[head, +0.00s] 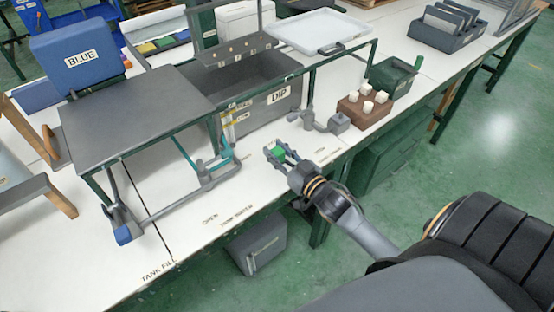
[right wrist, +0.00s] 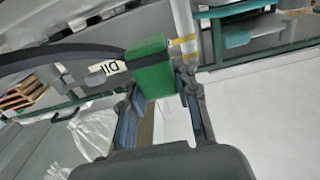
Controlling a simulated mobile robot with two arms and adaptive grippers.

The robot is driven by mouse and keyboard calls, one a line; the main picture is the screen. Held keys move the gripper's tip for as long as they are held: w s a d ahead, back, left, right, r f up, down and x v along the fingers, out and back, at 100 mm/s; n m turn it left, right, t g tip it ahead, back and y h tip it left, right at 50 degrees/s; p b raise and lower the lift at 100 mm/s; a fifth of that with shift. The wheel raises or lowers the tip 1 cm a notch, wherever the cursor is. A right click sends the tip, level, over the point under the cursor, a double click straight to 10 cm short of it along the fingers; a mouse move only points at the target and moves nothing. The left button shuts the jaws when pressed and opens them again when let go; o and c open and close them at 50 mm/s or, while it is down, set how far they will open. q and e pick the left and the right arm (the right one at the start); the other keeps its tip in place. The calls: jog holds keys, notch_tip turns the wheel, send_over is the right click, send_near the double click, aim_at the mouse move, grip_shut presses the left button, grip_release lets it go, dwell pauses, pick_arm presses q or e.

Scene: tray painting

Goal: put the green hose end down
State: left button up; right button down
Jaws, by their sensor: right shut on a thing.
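The green hose end (head: 279,153) is between the fingers of my right gripper (head: 281,155), over the white bench top in front of the DIP tank. In the right wrist view the hose end is a green block (right wrist: 151,70), and my right gripper (right wrist: 160,88) is shut on it. A dark curved band, which looks like the hose (right wrist: 60,55), runs left from the block. I cannot tell whether the block touches the bench. My left gripper is not in view.
The grey DIP tank (head: 262,112) stands behind my gripper. A grey pipe fitting (head: 313,121) and a brown block with white pegs (head: 350,113) are to the right. A dark plate on a stand (head: 135,115) is left. The white bench top (head: 262,190) is clear near its front edge.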

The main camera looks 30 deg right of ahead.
jog(key=shift+w+f, duration=0.15)
jog(key=shift+f, duration=1.65)
jog(key=c, duration=1)
grip_release()
jog(key=shift+b, duration=0.3)
jog(key=s+d, duration=0.1)
jog(key=s, duration=1.1)
jog(key=shift+r, duration=0.15)
